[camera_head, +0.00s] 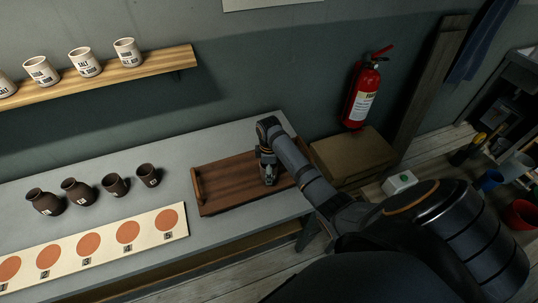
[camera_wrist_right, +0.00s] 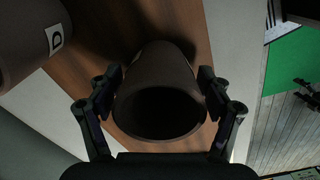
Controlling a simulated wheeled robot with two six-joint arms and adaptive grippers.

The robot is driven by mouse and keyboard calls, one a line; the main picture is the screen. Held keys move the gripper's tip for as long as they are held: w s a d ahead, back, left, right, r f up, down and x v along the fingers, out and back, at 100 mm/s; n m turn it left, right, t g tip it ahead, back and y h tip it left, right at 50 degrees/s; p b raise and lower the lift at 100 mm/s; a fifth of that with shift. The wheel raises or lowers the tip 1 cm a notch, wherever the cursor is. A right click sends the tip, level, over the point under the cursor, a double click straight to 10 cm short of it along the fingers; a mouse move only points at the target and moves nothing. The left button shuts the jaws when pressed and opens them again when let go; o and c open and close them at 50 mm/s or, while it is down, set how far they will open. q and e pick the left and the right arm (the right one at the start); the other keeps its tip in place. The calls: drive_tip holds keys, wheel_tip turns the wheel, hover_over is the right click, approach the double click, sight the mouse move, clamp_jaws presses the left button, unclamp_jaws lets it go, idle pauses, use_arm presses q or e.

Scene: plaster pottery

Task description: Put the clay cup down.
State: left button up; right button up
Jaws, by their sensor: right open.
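A dark brown clay cup (camera_wrist_right: 160,85) fills the middle of the right wrist view, its open mouth toward the camera. My right gripper (camera_wrist_right: 158,90) is open, with one finger at each side of the cup; I cannot tell whether they touch it. The cup appears to rest on the brown wooden tray (camera_wrist_right: 122,30). In the head view my right gripper (camera_head: 268,165) is over the right half of the tray (camera_head: 225,185), beside a small dark vessel (camera_head: 270,178) partly hidden by it. My left gripper is not in view.
A dark vessel marked D (camera_wrist_right: 25,40) is close by in the right wrist view. Several brown pots (camera_head: 78,190) stand left of the tray, behind a board (camera_head: 100,244) with numbered orange circles. A shelf (camera_head: 150,66) holds white labelled cups. The tray's left half is clear.

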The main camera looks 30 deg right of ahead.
wheel_tip(320, 180, up, 12)
drive_tip(key=shift+f, duration=0.15)
idle(0.6)
